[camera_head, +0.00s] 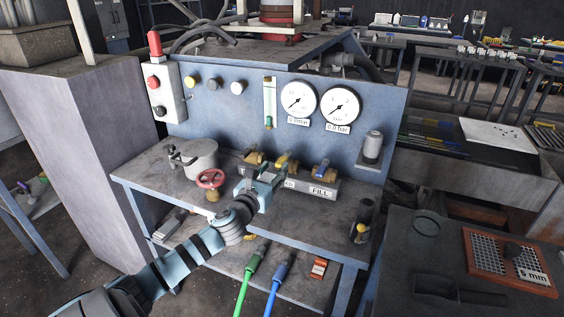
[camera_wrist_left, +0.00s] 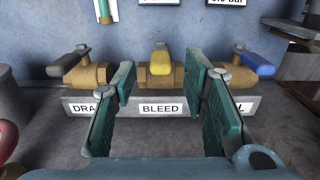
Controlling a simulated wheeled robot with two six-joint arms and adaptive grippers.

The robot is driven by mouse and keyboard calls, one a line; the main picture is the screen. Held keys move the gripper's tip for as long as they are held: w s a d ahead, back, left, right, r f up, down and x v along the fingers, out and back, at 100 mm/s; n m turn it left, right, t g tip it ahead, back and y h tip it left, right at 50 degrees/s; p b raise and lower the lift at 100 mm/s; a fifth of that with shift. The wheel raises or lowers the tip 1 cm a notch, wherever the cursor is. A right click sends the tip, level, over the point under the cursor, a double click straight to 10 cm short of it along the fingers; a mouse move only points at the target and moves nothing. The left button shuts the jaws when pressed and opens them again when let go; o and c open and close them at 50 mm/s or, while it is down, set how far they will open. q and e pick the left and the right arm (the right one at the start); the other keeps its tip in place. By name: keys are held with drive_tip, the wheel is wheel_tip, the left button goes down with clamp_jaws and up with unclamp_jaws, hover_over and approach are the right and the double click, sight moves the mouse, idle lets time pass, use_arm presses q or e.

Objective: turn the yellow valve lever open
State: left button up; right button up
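The yellow valve lever (camera_head: 282,160) is on the middle brass valve of a row on the blue bench, above the BLEED label. In the left wrist view the yellow lever (camera_wrist_left: 160,57) points toward the camera, and its brass body (camera_wrist_left: 149,77) shows on both sides. My left gripper (camera_head: 264,184) is in front of this valve. In the left wrist view its two green-padded fingers (camera_wrist_left: 162,88) are spread wide, with the lever beyond and between them and nothing held. Whether a fingertip touches the valve body, I cannot tell. My right gripper is not in view.
A dark-levered valve (camera_wrist_left: 84,71) stands to the left and a blue-levered valve (camera_wrist_left: 248,66) to the right, both close to the fingers. A red handwheel (camera_head: 210,179) is left of my gripper. The gauge panel (camera_head: 221,110) rises behind.

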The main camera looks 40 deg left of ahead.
sight(285, 156)
use_arm(q)
drive_tip(key=x, duration=0.6)
drive_tip(key=shift+w, duration=0.3)
drive_tip(key=shift+c, duration=0.6)
clamp_jaws()
